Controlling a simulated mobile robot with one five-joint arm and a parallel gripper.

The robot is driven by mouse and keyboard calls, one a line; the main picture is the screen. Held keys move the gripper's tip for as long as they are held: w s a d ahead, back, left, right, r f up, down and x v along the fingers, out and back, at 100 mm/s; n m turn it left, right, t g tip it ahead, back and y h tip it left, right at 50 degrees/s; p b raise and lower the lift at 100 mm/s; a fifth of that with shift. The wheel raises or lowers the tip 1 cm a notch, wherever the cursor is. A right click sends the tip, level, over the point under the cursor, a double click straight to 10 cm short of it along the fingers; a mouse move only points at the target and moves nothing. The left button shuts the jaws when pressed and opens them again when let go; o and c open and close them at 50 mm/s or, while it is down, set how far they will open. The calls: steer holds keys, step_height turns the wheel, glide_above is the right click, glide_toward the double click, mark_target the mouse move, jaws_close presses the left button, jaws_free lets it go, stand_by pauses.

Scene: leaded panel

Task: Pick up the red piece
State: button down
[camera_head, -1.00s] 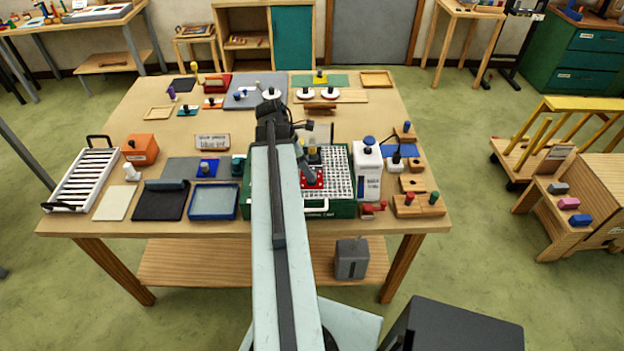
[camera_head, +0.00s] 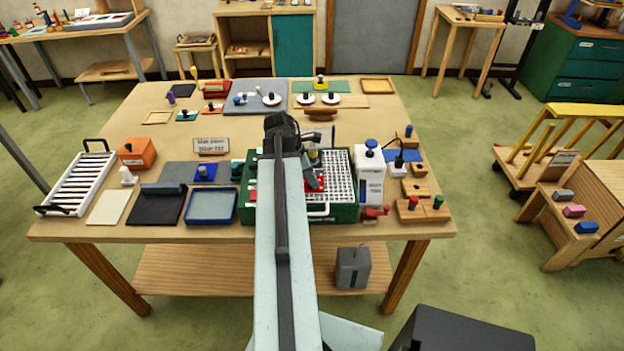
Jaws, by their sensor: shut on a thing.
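The red piece (camera_head: 309,187) shows as a small patch of red just right of my pale arm, above the white grid of the green-sided tray (camera_head: 330,212). Its left part is hidden behind my arm. My gripper (camera_head: 314,180) shows only as a small grey end at the red piece, and it is shut on it. I cannot tell whether the piece is clear of the grid. A second bit of red (camera_head: 252,194) shows left of my arm, in the tray's left part.
A white bottle with a blue top (camera_head: 370,172) stands right of the tray. A blue-rimmed tray (camera_head: 211,206) and a dark mat (camera_head: 156,203) lie to the left. A wooden block with red and green pegs (camera_head: 423,211) is at the right front.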

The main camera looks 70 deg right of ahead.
steer(key=shift+r, duration=0.15)
step_height(320, 180, up, 18)
steer(key=p, duration=1.8)
steer(key=shift+f, duration=0.2)
steer(key=c, duration=1.8)
jaws_free()
jaws_close()
